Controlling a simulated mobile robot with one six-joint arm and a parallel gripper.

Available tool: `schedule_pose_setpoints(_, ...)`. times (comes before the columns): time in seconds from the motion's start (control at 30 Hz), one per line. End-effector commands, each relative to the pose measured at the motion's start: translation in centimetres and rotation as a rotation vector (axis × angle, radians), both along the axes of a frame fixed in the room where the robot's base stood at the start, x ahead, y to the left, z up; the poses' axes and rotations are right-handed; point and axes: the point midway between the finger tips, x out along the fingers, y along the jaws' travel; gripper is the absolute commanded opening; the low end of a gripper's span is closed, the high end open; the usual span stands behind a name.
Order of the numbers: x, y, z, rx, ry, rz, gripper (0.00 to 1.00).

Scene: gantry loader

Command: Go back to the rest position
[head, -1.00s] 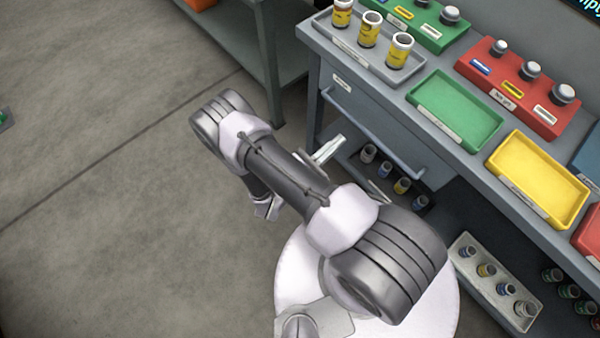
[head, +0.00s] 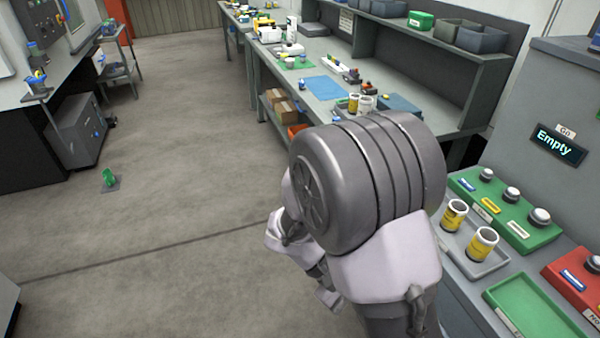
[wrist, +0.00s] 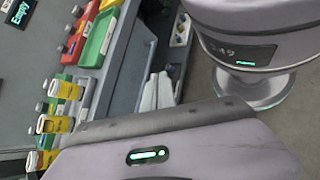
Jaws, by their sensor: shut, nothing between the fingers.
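My gripper (wrist: 157,92) shows in the wrist view as two pale fingers close together, shut and empty. It is in front of the cabinet side, apart from the trays and jars. In the head view my arm is folded up large in the middle and right, above the floor and beside the workbench. My gripper's fingers cannot be made out clearly there.
A grey tray (head: 445,242) holds yellow-labelled jars (head: 482,244) at the right, beside a green button box (head: 508,212) and an empty green tray (head: 535,308). A long workbench (head: 325,88) stands behind. Open floor (head: 150,230) lies left.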

Motion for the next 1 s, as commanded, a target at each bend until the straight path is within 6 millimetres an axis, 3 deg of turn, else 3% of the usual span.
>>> schedule_pose_setpoints(0.03,-0.8,0.2,2.4,0.108,-0.116,-0.107,0.0)
schedule_pose_setpoints(0.2,-3.4,2.7,8.9,0.485,-0.552,-0.459,0.0)
schedule_pose_setpoints(0.43,-4.6,5.4,15.8,0.864,-1.064,-0.769,0.0)
schedule_pose_setpoints(0.6,-4.7,5.9,17.6,0.959,-1.193,-0.834,0.0)
schedule_pose_setpoints(1.0,-4.7,6.0,17.7,0.962,-1.195,-0.834,0.0)
